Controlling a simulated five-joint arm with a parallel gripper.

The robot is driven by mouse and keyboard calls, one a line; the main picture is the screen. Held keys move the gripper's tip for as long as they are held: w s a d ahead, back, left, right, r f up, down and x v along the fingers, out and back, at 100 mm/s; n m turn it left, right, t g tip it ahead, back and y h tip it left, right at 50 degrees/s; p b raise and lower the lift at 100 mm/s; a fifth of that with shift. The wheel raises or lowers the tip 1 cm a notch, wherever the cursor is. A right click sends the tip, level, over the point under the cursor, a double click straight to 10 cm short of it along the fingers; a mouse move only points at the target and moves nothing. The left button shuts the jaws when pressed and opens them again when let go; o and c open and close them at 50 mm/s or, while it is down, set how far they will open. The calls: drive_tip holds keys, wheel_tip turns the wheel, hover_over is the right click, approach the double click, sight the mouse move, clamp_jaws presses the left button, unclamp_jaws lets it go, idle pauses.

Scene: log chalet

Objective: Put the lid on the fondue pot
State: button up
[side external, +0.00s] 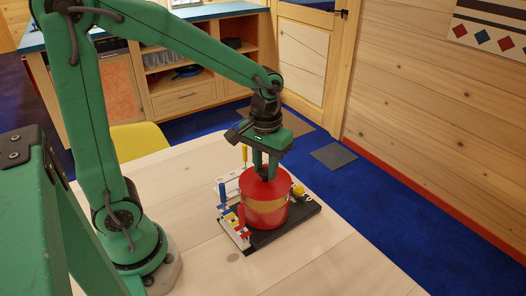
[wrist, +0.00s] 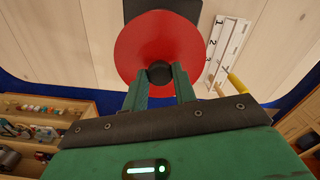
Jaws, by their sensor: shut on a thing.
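The red fondue pot (side external: 265,208) with a yellowish band stands upright on a black base (side external: 303,216) on the table. The round red lid (side external: 268,178) is at the pot's mouth, and it fills the middle of the wrist view (wrist: 140,45). I see no clear gap between lid and pot, but cannot tell if it is fully seated. My gripper (side external: 266,172) points down over the pot, its fingers shut on the lid's black knob (wrist: 159,73). The pot's inside is hidden by the lid.
A white rack (wrist: 226,48) numbered 1, 2, 3 stands beside the pot, with a yellow-handled fork (wrist: 238,83) near it. Several coloured pieces (side external: 236,220) sit at the base's left edge. The light wood table (side external: 330,255) is clear in front and to the right.

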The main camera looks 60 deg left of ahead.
sight(265, 170)
drive_tip(key=shift+f, duration=2)
drive_tip(key=shift+f, duration=0.1)
drive_tip(key=o, duration=1)
drive_tip(key=shift+o, duration=0.2)
wheel_tip(265, 170, up, 12)
drive_tip(key=shift+r, duration=0.15)
drive_tip(key=shift+s, duration=0.1)
